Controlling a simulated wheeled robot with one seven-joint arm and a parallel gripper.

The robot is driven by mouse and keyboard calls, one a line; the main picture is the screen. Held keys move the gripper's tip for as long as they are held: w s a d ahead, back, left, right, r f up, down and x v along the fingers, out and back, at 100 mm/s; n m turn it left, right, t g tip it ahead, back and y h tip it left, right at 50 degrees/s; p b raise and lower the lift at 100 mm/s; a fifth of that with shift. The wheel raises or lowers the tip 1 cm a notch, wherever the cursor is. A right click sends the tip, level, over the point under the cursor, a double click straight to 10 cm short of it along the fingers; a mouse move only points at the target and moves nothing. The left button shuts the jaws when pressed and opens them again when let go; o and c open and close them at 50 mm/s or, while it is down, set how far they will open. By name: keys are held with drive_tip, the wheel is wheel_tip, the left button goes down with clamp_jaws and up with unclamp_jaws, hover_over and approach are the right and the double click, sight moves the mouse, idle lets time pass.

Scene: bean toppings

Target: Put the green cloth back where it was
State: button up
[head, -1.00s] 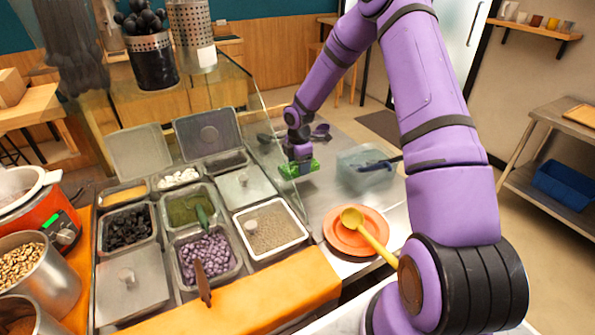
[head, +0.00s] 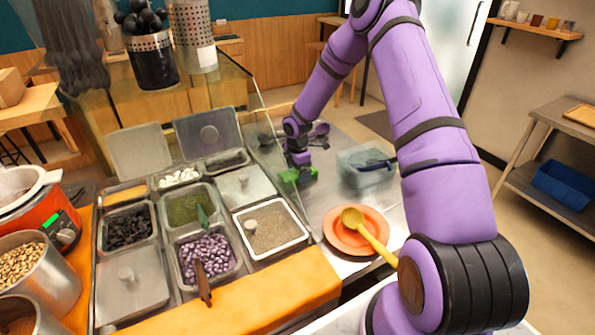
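The green cloth (head: 290,175) is a small bright green patch on the steel counter, between the glass guard and the clear container. My gripper (head: 300,168) is right at the cloth, with its dark fingers pointing down over it. Part of the cloth is hidden behind the fingers, with green showing on both sides of them. The gripper is too small in the picture to tell whether the fingers are closed on the cloth or apart from it.
A clear container (head: 365,168) with a dark utensil stands just right of the gripper. An orange plate (head: 340,236) with a yellow ladle (head: 372,240) is nearer. The glass guard (head: 262,125) and topping pans are left.

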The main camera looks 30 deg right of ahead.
drive_tip(key=s+a+r+m+h, duration=0.1)
drive_tip(key=s+r+m, duration=0.15)
drive_tip(key=r, duration=1.05)
drive_tip(key=s+a+r+m, duration=0.15)
drive_tip(key=s+r, duration=0.25)
drive_tip(key=r, duration=0.8)
drive_tip(key=s+a+r+m+t+h, duration=0.1)
drive_tip(key=s+a+r+m, duration=0.1)
drive_tip(key=s+r, duration=0.35)
drive_tip(key=s+a+r+m+t, duration=0.1)
drive_tip(key=s+a+r+m, duration=0.1)
drive_tip(key=s+r+m, duration=0.3)
drive_tip(key=s+a+r+m+t+y, duration=0.1)
drive_tip(key=s+r+m, duration=0.2)
drive_tip(key=s, duration=0.8)
drive_tip(key=s+a+r+m+t+y, duration=0.1)
drive_tip(key=s+r+m, duration=0.3)
drive_tip(key=s, duration=0.7)
drive_tip(key=shift+s+a+r+t, duration=0.15)
drive_tip(key=shift+a+r+t, duration=0.1)
drive_tip(key=shift+a+t, duration=0.4)
